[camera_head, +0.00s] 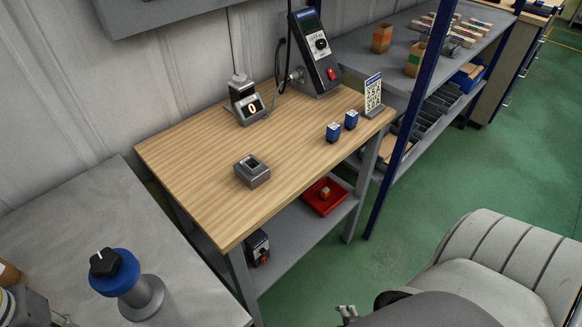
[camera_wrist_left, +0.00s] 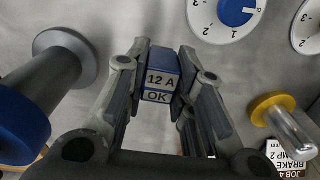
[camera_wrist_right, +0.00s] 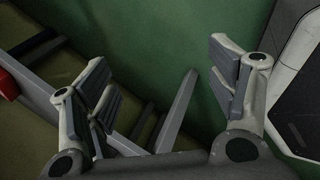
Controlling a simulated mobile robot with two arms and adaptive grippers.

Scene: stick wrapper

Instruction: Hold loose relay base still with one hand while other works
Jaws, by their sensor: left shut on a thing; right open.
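Two blue relays (camera_head: 342,126) stand upright towards the bench's right end. In the left wrist view, my left gripper (camera_wrist_left: 163,62) is shut on a blue block (camera_wrist_left: 160,68) with a white label reading "12 A OK". It holds the block over a grey surface; I cannot tell the height. In the right wrist view, my right gripper (camera_wrist_right: 160,75) is open and empty, with green floor beyond its fingers.
A blue-and-grey knobbed post (camera_head: 140,290) stands on the grey table (camera_head: 60,230) at left. A red tray (camera_head: 318,205) is below.

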